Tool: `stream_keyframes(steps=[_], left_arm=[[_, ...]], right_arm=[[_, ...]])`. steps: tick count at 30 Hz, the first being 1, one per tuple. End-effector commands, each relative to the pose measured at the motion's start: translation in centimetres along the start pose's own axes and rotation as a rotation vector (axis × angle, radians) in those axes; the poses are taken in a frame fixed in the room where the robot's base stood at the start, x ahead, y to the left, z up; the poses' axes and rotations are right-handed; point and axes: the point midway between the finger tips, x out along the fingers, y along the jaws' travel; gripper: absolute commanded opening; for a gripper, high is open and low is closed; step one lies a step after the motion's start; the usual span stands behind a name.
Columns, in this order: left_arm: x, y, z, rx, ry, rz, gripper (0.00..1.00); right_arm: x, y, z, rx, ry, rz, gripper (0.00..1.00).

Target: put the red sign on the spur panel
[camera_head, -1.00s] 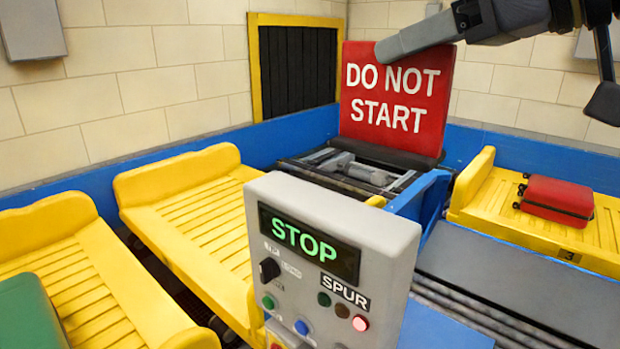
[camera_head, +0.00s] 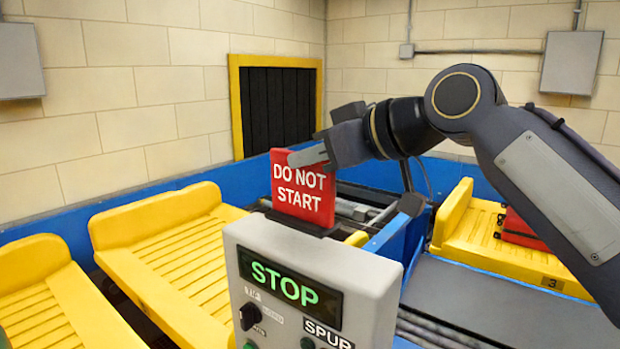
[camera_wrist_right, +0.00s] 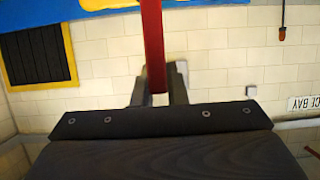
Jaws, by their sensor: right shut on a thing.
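The red sign (camera_head: 301,192), lettered DO NOT START, stands upright with its dark foot (camera_head: 298,224) at the rear top edge of the grey spur panel (camera_head: 377,290). I cannot tell whether the foot touches the panel. The panel shows a green STOP display and a SPUR label. My right gripper (camera_head: 310,156) is shut on the sign's upper edge. In the right wrist view the sign (camera_wrist_right: 152,40) shows edge-on as a red strip between the two fingers (camera_wrist_right: 157,97). My left gripper is not in view.
Yellow slatted trays (camera_head: 175,262) stand left of the panel. Another yellow tray (camera_head: 470,232) at the right holds a red suitcase (camera_head: 520,230). A blue wall (camera_head: 190,175) runs behind. A dark opening with a yellow frame (camera_head: 235,110) is in the brick wall.

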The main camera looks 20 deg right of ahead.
Motion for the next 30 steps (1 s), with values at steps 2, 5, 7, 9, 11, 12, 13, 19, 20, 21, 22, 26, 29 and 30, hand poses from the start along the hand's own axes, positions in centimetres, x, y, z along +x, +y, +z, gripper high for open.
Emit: stream_keyframes(steps=[2,5,7,9,11,12,13,19,20,21,22,26,29,30], left_arm=[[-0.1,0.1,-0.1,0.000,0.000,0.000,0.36],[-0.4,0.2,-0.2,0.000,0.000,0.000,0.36],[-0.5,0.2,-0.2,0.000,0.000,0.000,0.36],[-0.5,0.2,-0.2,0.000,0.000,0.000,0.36],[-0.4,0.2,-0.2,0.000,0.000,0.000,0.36],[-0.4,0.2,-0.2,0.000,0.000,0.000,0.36],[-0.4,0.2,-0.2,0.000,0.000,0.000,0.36],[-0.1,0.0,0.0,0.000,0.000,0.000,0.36],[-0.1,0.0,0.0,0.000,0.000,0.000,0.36],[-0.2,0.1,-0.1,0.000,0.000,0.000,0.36],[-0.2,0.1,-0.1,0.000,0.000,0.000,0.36],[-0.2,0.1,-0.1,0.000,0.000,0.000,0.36],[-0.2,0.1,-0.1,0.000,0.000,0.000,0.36],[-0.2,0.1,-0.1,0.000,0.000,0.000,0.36]], right_arm=[[0.7,0.1,1.0,0.001,-0.004,0.001,0.00],[1.1,0.1,2.2,0.001,-0.003,0.001,0.00],[1.3,0.1,2.7,0.001,-0.001,0.001,0.00],[1.5,0.1,3.0,0.000,0.000,0.001,0.00],[1.5,0.1,3.0,0.000,0.000,0.001,0.00],[1.5,0.1,3.0,0.000,0.000,0.001,0.00],[1.5,0.1,3.0,0.000,0.000,0.001,0.00],[1.7,0.1,3.4,0.000,0.000,0.001,0.00],[1.7,0.1,3.4,0.000,-0.001,0.001,0.14],[1.6,0.1,3.3,0.000,-0.001,0.001,0.19],[1.6,0.1,3.3,0.000,-0.001,0.001,0.23],[1.6,0.1,3.3,0.000,-0.002,0.000,0.34],[1.6,0.1,3.3,0.000,-0.002,0.000,0.34],[1.6,0.1,3.3,0.000,-0.002,0.001,0.34]])
